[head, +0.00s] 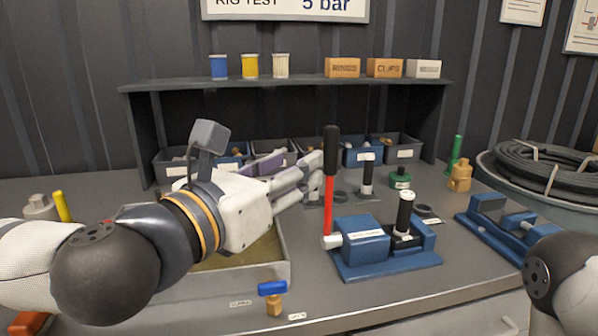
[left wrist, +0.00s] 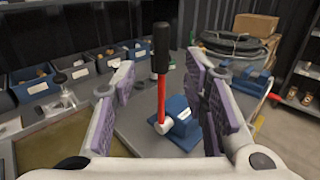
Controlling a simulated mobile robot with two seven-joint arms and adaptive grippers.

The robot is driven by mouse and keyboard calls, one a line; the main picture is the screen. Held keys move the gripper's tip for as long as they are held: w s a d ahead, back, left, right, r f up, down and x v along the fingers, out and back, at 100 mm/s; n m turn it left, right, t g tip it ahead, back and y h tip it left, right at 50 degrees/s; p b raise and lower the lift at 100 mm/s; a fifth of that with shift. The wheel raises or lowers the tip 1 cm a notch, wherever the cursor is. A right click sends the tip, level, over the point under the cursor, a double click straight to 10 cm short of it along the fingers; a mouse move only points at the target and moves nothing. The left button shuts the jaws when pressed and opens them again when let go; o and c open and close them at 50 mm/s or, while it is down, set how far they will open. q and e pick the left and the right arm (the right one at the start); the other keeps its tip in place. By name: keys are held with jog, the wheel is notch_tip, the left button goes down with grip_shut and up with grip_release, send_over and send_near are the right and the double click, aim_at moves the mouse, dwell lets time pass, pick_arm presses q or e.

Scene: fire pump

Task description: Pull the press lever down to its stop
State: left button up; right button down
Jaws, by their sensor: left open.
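The press lever (head: 329,195) is a red rod with a black grip (head: 331,150), standing upright at the left end of the blue press (head: 366,240) on the bench. My left gripper (head: 310,172) is just left of the lever's upper part. The blue press (left wrist: 179,122) sits beyond the fingers. My right arm shows only a link at the right edge; its gripper is out of view.
A tray (head: 285,272) lies below my left arm, and a blue-handled valve (head: 273,296) stands at its front. Another blue fixture (head: 500,222) and a coiled hose (head: 545,170) are at the right.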

aim_at(327, 148)
pick_arm(q)
jog(key=x, duration=1.2)
jog(key=shift+d+f, duration=0.1)
grip_shut()
